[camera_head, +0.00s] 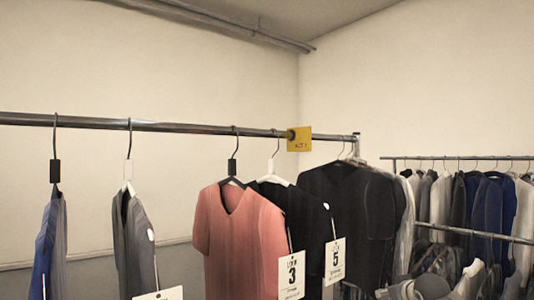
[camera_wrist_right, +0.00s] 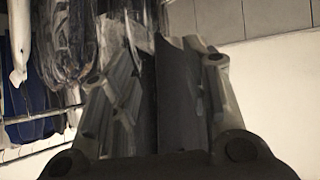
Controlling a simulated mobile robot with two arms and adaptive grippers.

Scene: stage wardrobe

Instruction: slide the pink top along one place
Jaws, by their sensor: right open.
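The pink top (camera_head: 240,238) hangs on a dark hanger from the front rail (camera_head: 190,127), left of the yellow ACT 1 divider tag (camera_head: 299,139). A tag with the number 3 (camera_head: 291,275) hangs at its right side. Its lower part is cut off by the frame. A black top (camera_head: 304,222) on a white hanger hangs close on its right, partly behind it, with a tag 5 (camera_head: 335,262). My right gripper (camera_wrist_right: 158,42) shows only in the right wrist view, open, with nothing clearly between its fingers. My left gripper is not in view.
A grey garment (camera_head: 138,245) and a blue one (camera_head: 52,245) hang to the left, with bare rail between them and the pink top. More black garments (camera_head: 355,205) crowd the rail's right end. A second full rack (camera_head: 470,158) stands at the right.

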